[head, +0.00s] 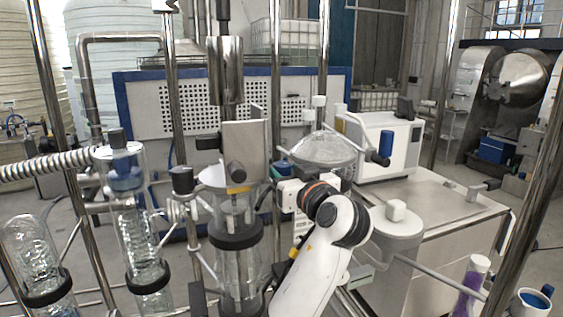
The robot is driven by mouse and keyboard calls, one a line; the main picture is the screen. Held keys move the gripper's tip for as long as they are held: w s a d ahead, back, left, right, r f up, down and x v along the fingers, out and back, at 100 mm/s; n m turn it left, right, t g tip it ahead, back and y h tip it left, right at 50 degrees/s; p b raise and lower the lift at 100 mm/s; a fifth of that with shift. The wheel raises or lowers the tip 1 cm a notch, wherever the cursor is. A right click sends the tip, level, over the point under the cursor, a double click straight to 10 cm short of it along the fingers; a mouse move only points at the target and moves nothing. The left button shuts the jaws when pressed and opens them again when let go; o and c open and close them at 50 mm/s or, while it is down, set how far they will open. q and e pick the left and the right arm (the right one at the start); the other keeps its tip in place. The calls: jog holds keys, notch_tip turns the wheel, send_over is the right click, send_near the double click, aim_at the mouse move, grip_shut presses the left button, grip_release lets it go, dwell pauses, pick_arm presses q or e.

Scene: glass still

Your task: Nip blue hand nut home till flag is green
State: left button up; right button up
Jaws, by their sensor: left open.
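My left gripper (273,187) is at the end of the white arm that rises from the bottom middle. It is open, beside the right side of the glass column (238,270), with its fingertips small and partly hidden. I cannot make out a blue hand nut for certain near it. A yellow-orange strip (238,189) shows at the column's top, below a grey metal block (244,148); I cannot tell whether it is the flag. No green flag is clear. My right gripper is not in view.
Steel uprights (172,90) stand around the glassware. A glass vessel with a blue part inside (123,178) and a ribbed hose (55,163) are at left. A grey bench (445,205) is at right. A purple-filled bottle (472,280) is at the lower right.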

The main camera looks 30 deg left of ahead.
pick_arm(q)
jog(key=shift+w+a+r, duration=0.1)
jog(key=shift+w+a, duration=0.35)
jog(key=shift+a, duration=0.15)
jog(key=shift+w+a+p, duration=0.35)
jog(key=shift+w+a, duration=0.15)
jog(key=shift+a, duration=0.05)
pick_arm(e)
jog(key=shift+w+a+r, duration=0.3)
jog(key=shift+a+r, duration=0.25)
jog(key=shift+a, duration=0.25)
pick_arm(q)
jog(key=shift+c, duration=0.2)
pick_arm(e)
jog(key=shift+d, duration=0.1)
pick_arm(q)
jog(key=c, duration=0.6)
jog(key=shift+f+m+t+h+b, duration=0.25)
jog(key=shift+m+t+h+b, duration=0.25)
jog(key=shift+m+t+h, duration=0.3)
jog(key=shift+c, duration=0.2)
jog(key=shift+r+m+t+h, duration=0.1)
jog(key=shift+m+t+h, duration=0.6)
jog(key=shift+t+h, duration=0.2)
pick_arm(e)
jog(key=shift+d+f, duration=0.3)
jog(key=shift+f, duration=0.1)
pick_arm(q)
jog(key=o, duration=0.7)
